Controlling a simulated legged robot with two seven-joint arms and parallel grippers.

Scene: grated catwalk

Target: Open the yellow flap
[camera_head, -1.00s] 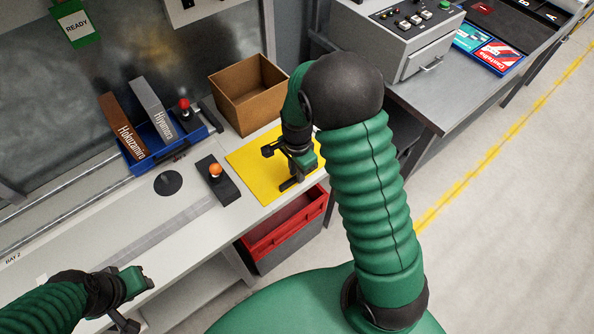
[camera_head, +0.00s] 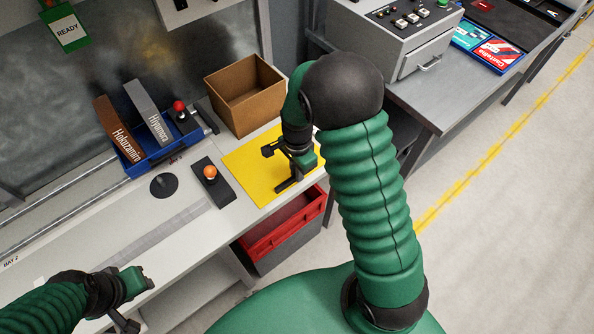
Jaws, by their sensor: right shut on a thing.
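The yellow flap (camera_head: 246,164) is a flat yellow panel on the white bench, in the middle of the head view. It looks flat, with no clear raised edge. My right gripper (camera_head: 284,169) is over the flap's right part, pointing down. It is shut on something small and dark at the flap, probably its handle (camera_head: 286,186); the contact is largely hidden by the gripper. My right arm covers the area to the right of the flap. My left gripper (camera_head: 138,302) is at the lower left over the bench's front edge, away from the flap, and its jaws do not show clearly.
An open cardboard box (camera_head: 245,108) stands behind the flap. Left of it are a black button box with an orange button (camera_head: 210,172), a black disc (camera_head: 164,186) and a blue tray (camera_head: 132,167) with binders. A red bin (camera_head: 290,222) sits below the bench.

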